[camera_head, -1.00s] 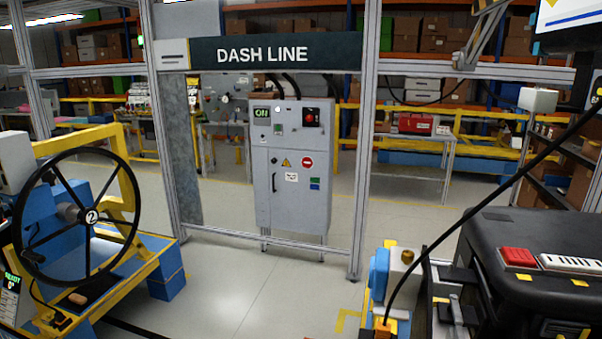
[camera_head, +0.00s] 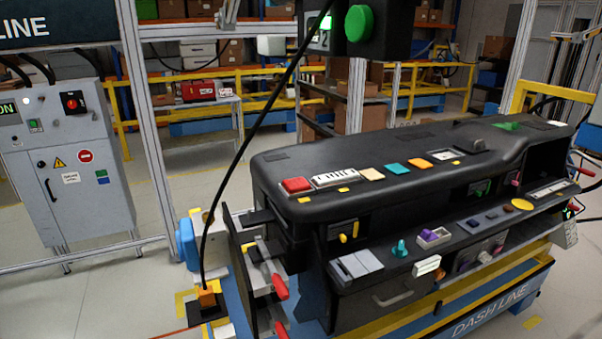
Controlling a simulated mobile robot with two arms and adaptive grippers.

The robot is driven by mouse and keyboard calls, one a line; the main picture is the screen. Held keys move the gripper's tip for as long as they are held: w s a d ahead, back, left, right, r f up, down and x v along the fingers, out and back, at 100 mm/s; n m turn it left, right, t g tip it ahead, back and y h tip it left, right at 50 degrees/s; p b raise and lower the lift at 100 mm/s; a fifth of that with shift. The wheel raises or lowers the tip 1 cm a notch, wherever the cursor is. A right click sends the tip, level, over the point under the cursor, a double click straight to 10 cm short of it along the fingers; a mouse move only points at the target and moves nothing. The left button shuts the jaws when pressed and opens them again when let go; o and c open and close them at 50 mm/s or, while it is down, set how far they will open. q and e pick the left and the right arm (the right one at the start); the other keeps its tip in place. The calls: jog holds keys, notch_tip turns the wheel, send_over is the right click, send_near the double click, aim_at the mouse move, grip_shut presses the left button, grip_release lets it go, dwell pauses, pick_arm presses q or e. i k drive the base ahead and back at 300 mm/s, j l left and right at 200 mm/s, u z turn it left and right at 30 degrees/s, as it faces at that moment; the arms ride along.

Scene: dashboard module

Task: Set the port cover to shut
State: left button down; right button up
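The black dashboard module (camera_head: 350,165) stands on a blue and yellow stand (camera_head: 480,315) right of centre. Its front ledge carries small parts: a white frame with a purple piece (camera_head: 433,237), a teal knob (camera_head: 400,248), a white block (camera_head: 426,266), a grey two-part panel (camera_head: 356,264) and a yellow oval (camera_head: 522,204). I cannot tell which part is the port cover, or whether it is open or shut. Neither of my grippers is in view.
Red-handled levers (camera_head: 279,287) stick out at the module's left end. A black cable rises past it to a hanging box with a green button (camera_head: 359,23). A grey cabinet (camera_head: 70,160) stands at left.

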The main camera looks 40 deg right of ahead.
aim_at(428, 236)
jog(key=z, duration=2.1)
